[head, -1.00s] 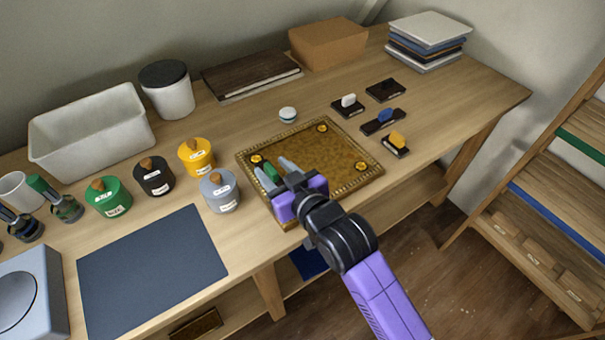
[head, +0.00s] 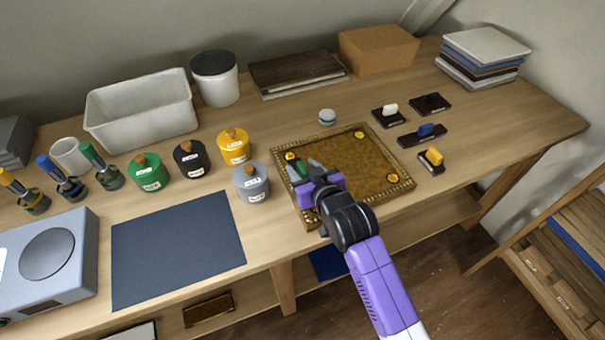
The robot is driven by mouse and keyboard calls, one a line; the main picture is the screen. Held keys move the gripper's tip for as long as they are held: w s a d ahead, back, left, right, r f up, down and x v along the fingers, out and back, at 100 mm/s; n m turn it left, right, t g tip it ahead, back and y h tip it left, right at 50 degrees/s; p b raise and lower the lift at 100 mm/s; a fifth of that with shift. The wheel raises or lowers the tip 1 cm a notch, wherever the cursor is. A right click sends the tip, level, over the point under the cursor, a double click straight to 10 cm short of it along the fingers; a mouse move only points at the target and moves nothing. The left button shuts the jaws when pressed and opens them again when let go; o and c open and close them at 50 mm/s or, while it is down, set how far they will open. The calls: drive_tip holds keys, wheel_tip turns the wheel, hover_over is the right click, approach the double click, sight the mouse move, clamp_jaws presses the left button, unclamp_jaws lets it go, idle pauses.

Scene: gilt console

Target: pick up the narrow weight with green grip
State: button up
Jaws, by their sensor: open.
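The weight with the green grip (head: 298,170) is in the left part of the ornate gilt tray (head: 349,203). Only some green of it shows, and my fingers hide most of its body. My gripper (head: 305,168) is open, with its grey fingertips low over the tray about the green grip. I cannot tell whether the fingers touch it. The purple gripper body covers the tray just in front of the weight.
Weights with white (head: 390,110), blue (head: 426,130) and yellow (head: 434,157) grips lie right of the tray. A grey lidded pot (head: 251,184) stands close left. A small round pale-topped item (head: 327,117) is behind. A dark mat (head: 178,248) lies front left.

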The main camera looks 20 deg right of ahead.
drive_tip(key=shift+w+f, duration=0.1)
drive_tip(key=shift+w, duration=0.1)
clamp_jaws()
drive_tip(key=shift+r, duration=0.2)
